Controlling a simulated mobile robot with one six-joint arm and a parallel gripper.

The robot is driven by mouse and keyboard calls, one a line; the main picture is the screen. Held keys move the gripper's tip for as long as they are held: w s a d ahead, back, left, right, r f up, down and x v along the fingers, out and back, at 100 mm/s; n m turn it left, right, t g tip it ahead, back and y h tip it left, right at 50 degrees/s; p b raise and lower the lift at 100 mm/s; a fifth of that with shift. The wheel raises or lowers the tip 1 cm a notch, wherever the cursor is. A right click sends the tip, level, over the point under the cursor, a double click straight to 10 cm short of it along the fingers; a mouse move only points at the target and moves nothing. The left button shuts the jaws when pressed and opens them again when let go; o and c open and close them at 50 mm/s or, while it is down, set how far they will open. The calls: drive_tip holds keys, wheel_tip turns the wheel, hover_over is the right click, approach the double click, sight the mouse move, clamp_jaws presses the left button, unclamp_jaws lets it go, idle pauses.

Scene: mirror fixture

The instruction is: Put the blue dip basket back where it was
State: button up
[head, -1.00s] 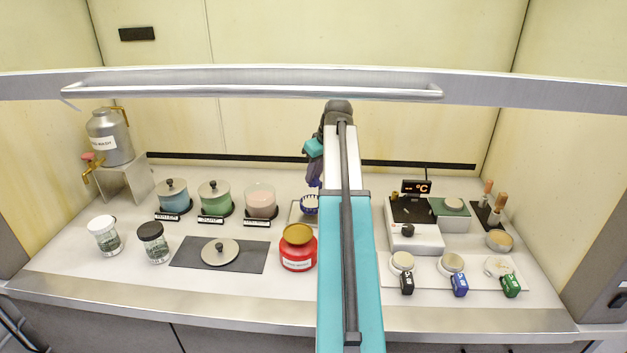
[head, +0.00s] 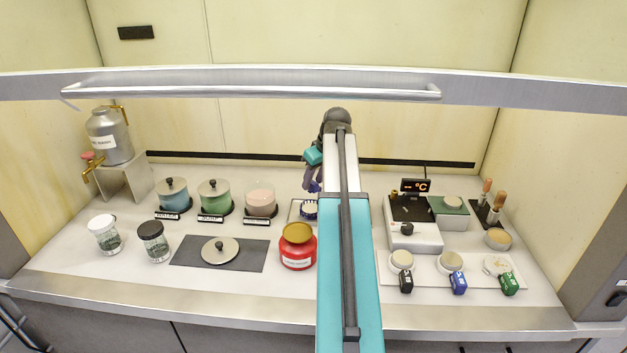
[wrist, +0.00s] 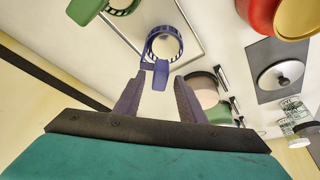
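The blue dip basket (head: 309,210) is at the metal-edged tray (head: 293,214), in the middle of the bench. In the wrist view, its round rim and pale inside (wrist: 163,45) face the camera, and its blue handle tab (wrist: 160,76) points toward my gripper (wrist: 160,82). My gripper's two purple fingers stand apart on either side of the tab, with gaps visible. In the head view, my gripper (head: 312,186) is just above and behind the basket; my arm hides the tray's right part. I cannot tell whether the basket's underside touches the tray.
A green basket (wrist: 120,6) is beside the blue one in the wrist view. A red jar (head: 298,250) stands in front of the tray. Lidded blue (head: 173,198) and green pots (head: 214,200) and a pink pot (head: 261,202) stand left; a hotplate (head: 412,236) stands right.

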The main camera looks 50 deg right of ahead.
drive_tip(key=shift+r, duration=0.2)
drive_tip(key=b+v, duration=0.2)
drive_tip(key=v, duration=1)
drive_tip(key=shift+f, duration=0.1)
idle(0.9)
